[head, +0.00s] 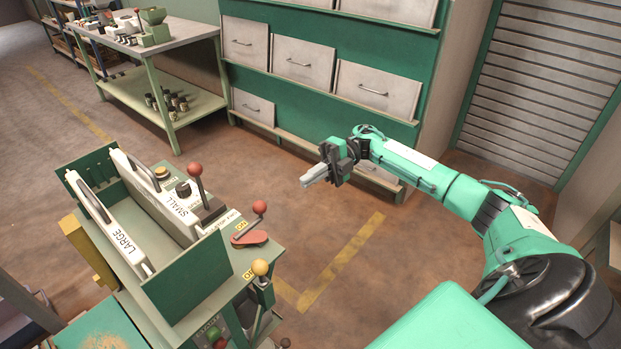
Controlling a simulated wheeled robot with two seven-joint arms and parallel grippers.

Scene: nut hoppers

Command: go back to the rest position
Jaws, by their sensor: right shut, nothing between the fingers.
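My right gripper (317,178) shows in the middle of the head view at the end of my green right arm, which comes in from the right. Its fingers are shut and empty, pointing left over the open floor. It touches nothing. My left gripper is not in view. At the lower left stands a green machine (185,290) with two white hopper panels, one marked LARGE (118,235) and one marked SMALL (168,198). A gap separates the right gripper from the machine.
The machine carries red-knobbed levers (258,208) and a yellow knob (261,267) on its right side. A green drawer cabinet (300,110) stands behind my gripper. A workbench (180,45) is at the back left. Brown floor (400,250) is clear between machine and arm.

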